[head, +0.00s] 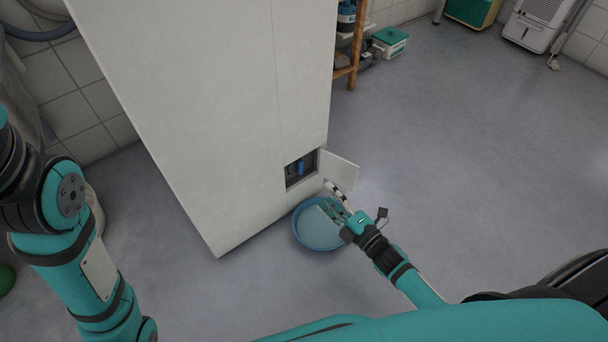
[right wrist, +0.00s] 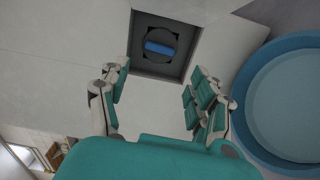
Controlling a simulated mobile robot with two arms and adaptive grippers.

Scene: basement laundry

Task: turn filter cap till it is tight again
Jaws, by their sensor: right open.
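The filter cap (right wrist: 157,47) is a dark round cap with a blue grip bar, set in a dark square recess low in the white machine. In the head view its blue bar (head: 300,167) stands about upright, and the small flap (head: 339,169) beside the recess is open. My right gripper (head: 333,197) is in front of the recess, low and a little to the right. In the right wrist view its fingers (right wrist: 157,95) are spread and empty, apart from the cap. My left arm shows at the left, but its gripper is out of view.
A blue round basin (head: 312,238) stands on the floor under the recess, partly below my right gripper. The white machine (head: 215,90) rises at the left. A wooden shelf (head: 350,55) and a green-lidded box (head: 390,42) stand behind.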

